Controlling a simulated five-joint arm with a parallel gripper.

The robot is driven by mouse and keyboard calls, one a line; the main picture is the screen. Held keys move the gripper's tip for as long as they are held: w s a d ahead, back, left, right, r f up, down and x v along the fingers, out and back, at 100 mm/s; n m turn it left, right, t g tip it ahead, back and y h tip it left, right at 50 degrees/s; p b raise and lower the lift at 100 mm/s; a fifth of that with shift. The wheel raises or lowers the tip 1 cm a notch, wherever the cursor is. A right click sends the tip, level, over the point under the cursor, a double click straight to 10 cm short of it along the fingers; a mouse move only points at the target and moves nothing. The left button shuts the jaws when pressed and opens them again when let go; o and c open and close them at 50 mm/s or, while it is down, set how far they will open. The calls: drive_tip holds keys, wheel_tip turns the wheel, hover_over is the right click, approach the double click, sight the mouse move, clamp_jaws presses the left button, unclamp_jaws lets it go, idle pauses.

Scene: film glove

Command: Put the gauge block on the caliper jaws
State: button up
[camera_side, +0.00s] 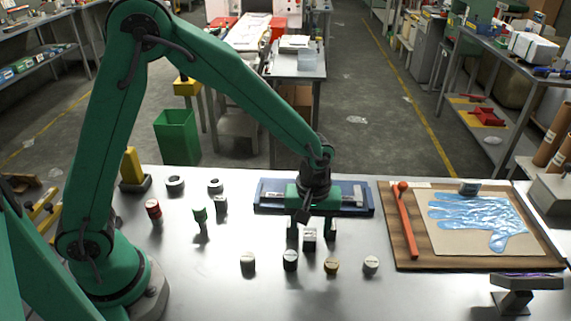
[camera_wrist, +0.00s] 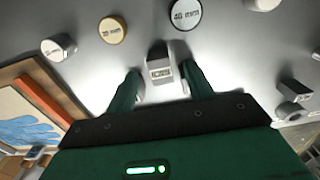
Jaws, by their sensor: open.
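The gauge block (camera_side: 310,238), a small pale rectangular block with a dark label, stands on the metal bench. It also shows in the wrist view (camera_wrist: 160,70). My gripper (camera_side: 312,243) is open, with one green finger on each side of the block; in the wrist view (camera_wrist: 161,77) gaps show between the fingers and the block. The caliper (camera_side: 350,197) lies in a blue tray (camera_side: 367,209) behind my gripper. My wrist hides the middle of the caliper, and its jaws are too small to make out clearly.
Several round labelled pieces stand in front, including a black one (camera_side: 290,260) and a brass one (camera_side: 331,266). A red-capped plug (camera_side: 153,210) and a green-handled plug (camera_side: 200,216) stand left. A wooden board (camera_side: 440,262) with a blue glove (camera_side: 478,218) lies right.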

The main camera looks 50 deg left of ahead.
sight(310, 235)
drive_tip(key=shift+w+f, duration=0.1)
drive_tip(key=shift+f, duration=1.95)
clamp_jaws()
drive_tip(key=shift+r, duration=0.15)
drive_tip(key=shift+r, duration=0.5)
wheel_tip(310, 235, up, 3)
drive_tip(key=shift+r, duration=0.1)
drive_tip(key=s+d+r, duration=0.6)
drive_tip(key=s+d, duration=0.1)
drive_tip(key=s, duration=0.2)
drive_tip(key=shift+r, duration=0.25)
